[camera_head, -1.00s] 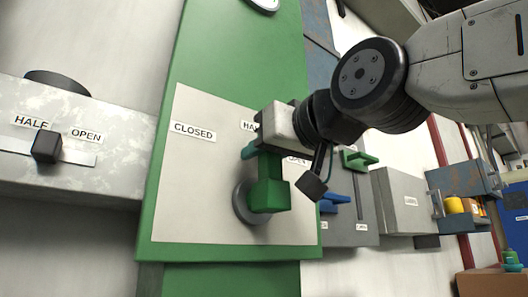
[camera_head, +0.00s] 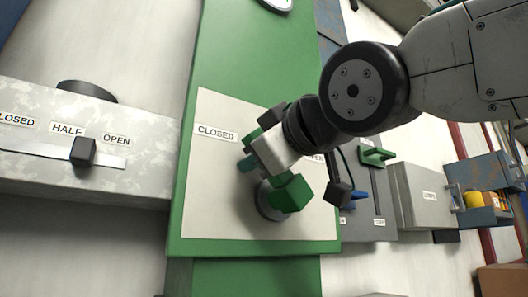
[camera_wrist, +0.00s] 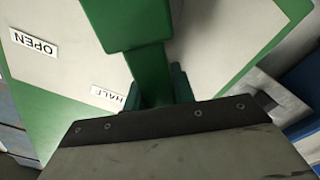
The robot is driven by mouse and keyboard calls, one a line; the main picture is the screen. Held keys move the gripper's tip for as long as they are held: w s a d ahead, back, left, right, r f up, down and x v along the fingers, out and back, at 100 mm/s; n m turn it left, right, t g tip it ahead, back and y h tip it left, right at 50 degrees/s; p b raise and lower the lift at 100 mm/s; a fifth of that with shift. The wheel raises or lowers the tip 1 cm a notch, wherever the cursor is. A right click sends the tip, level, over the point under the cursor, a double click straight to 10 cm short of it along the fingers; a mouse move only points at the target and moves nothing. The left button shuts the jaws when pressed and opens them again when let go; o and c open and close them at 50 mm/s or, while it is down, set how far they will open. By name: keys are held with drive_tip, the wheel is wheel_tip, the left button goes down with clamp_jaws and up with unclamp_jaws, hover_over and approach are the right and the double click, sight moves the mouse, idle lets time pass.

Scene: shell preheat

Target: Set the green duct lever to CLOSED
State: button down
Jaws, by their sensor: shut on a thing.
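The green lever (camera_head: 291,194) is mounted on a round grey hub on a pale plate (camera_head: 215,215), fixed to a green duct. The HALF label is hidden in the head view, and the OPEN label (camera_head: 314,158) is partly covered. In the wrist view the lever (camera_wrist: 150,72) runs between the fingers, and HALF (camera_wrist: 107,96) and OPEN (camera_wrist: 34,43) show.
On the left, a grey panel (camera_head: 150,170) has a black slider knob (camera_head: 83,151) near its OPEN label. To the right are a grey panel with green (camera_head: 376,154) and blue handles, a grey box (camera_head: 425,190) and shelves with yellow items. My arm crosses the upper right.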

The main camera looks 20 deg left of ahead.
drive_tip(key=shift+s+a+f+n, duration=0.15)
drive_tip(key=shift+f+n, duration=0.15)
drive_tip(key=shift+n, duration=0.2)
drive_tip(key=c, duration=1.2)
unclamp_jaws()
drive_tip(key=shift+o, duration=0.2)
drive_tip(key=v, duration=0.7)
drive_tip(key=shift+s+d, duration=0.25)
drive_tip(key=shift+d, duration=0.05)
